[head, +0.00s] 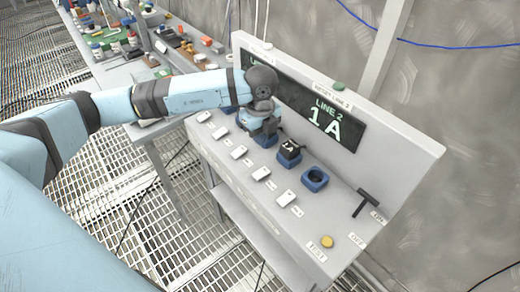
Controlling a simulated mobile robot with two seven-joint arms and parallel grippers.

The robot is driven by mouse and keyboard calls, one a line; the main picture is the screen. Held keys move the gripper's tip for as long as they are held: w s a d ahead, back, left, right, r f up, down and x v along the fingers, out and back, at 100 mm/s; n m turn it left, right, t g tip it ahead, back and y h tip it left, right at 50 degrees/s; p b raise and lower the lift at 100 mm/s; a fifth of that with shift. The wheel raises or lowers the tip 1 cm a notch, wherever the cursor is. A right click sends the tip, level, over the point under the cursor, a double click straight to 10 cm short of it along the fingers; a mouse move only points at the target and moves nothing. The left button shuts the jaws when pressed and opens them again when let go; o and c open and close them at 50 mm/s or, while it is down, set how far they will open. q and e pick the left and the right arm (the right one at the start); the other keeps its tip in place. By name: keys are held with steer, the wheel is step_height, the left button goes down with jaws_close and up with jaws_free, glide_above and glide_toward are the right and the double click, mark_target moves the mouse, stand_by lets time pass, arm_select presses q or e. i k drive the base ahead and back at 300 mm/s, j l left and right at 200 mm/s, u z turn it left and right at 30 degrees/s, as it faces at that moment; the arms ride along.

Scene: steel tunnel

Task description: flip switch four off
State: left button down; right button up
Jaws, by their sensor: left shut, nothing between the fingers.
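A row of several white rocker switches (238,152) runs along the front of the sloped grey console (410,160). Their small labels are too blurred to read, so I cannot tell by label which one is number four. The two at the near right end are one switch (261,174) and the end switch (287,197). My left gripper (262,125) is shut and empty over the blue sockets, behind the switch row. Its fingertips are partly hidden, and I cannot tell whether they touch anything. My right gripper is not in view.
Blue sockets line the console; one holds a black 1A block (289,148), and the right one (315,179) is empty. A black T-handle (366,201) and yellow button (327,241) sit at the right. A cluttered bench (115,75) stands behind.

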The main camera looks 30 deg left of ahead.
mark_target(259, 174)
steer(key=i+l+u, duration=0.1)
steer(key=l+u, duration=0.25)
steer(key=l, duration=0.2)
steer(key=l+u, duration=0.4)
steer(key=l, duration=0.15)
